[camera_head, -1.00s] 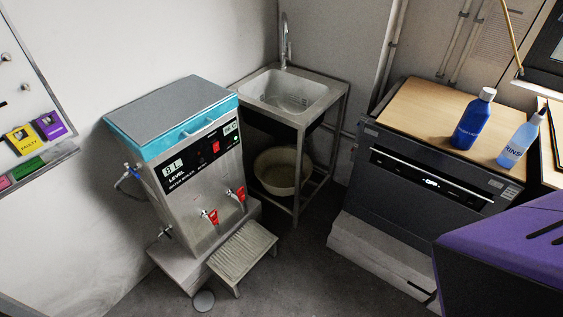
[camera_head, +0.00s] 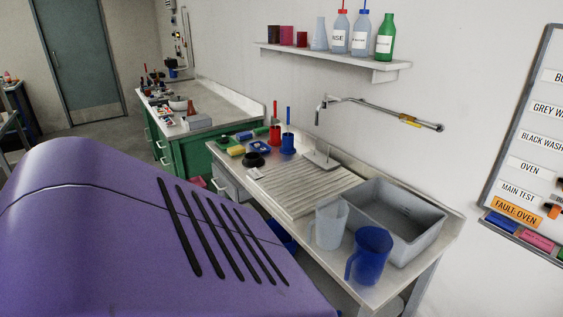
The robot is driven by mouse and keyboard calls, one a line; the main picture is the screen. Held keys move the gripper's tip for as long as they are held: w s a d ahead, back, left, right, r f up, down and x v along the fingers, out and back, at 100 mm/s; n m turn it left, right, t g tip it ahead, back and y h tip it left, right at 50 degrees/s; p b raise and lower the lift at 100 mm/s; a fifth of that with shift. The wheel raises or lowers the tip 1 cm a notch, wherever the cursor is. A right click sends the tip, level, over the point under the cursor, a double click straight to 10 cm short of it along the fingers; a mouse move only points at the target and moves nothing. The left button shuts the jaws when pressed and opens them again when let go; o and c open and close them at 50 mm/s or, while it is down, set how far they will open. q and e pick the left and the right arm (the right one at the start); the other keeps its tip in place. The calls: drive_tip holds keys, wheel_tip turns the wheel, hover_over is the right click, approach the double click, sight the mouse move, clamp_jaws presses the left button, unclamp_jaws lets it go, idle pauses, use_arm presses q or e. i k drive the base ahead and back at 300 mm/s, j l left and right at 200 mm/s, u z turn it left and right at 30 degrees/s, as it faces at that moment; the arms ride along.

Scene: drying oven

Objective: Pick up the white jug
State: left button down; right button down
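The white jug (camera_head: 328,222) is a pale, translucent jug on the bench. It stands upright at the front left corner of a grey basin (camera_head: 362,194). A blue jug (camera_head: 369,256) with its handle on the left stands just in front and to the right, close beside it and overlapping its lower edge in the view. Neither of my grippers is in view, so nothing shows in contact with the jug.
A large purple slotted surface (camera_head: 120,235) fills the lower left. Left of the jug is a ribbed drainboard (camera_head: 300,183), with red and blue cups beyond. A wall shelf (camera_head: 335,56) holds bottles. A tap arm (camera_head: 375,108) hangs above the bench.

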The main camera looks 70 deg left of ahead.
sight(332, 213)
drive_tip(key=u, duration=1.75)
